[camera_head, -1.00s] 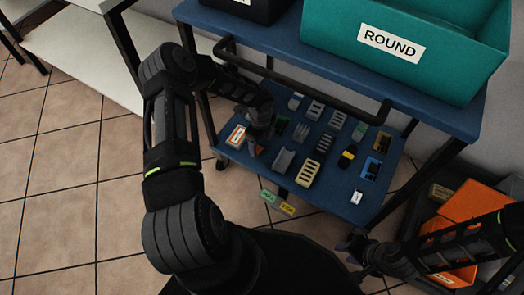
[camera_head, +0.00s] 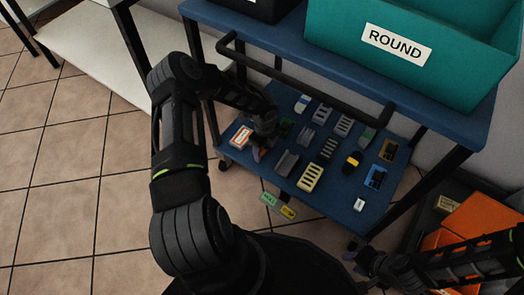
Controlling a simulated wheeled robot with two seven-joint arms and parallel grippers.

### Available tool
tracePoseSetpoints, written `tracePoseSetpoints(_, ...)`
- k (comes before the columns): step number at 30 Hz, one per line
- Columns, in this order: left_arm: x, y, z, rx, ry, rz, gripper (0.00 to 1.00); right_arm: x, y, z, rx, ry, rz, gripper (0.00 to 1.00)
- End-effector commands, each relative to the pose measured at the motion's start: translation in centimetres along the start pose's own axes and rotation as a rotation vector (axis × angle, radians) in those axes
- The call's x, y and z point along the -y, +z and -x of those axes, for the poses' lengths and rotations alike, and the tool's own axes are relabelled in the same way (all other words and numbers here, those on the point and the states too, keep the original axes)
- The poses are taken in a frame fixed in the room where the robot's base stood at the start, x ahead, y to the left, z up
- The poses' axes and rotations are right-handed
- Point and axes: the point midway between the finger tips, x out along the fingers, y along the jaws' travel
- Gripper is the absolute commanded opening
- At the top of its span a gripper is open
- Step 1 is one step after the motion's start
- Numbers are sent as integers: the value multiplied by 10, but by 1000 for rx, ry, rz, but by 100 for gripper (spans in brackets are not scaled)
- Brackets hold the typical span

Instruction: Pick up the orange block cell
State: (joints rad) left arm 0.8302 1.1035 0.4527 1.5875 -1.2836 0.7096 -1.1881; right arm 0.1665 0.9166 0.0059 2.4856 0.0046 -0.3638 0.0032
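An orange block with a pale label or face (camera_head: 241,136) lies near the left edge of the lower blue shelf (camera_head: 340,213). My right gripper (camera_head: 353,250) is low in the view, in front of the shelf's front edge, away from the block. Its fingers are too small and dark to judge.
Several small parts lie on the shelf, including a grey channel piece (camera_head: 287,163), a cream slotted block (camera_head: 311,177) and a yellow-black piece (camera_head: 353,160). A dark rail (camera_head: 300,87) crosses behind. A teal bin marked ROUND (camera_head: 450,60) stands above. An orange bin (camera_head: 485,214) is at right.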

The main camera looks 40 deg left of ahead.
Motion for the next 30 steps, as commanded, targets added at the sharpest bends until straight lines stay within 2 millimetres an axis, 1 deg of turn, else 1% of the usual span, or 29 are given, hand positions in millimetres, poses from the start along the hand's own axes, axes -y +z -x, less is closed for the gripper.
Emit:
tracePoseSetpoints(1, 0, 0, 0, 0, 0, 0, 57, 0, 0, 0, 0, 0, 0, 36)
tracePoseSetpoints(2, 0, 0, 0, 0, 0, 0, 55, 0, 0, 0, 0, 0, 0, 36)
tracePoseSetpoints(20, 0, 0, 0, 0, 0, 0, 5, 0, 0, 0, 0, 0, 0, 36)
tracePoseSetpoints(30, 0, 0, 2, 0, 0, 0, 5, 0, 0, 1, 1, 0, 0, 36)
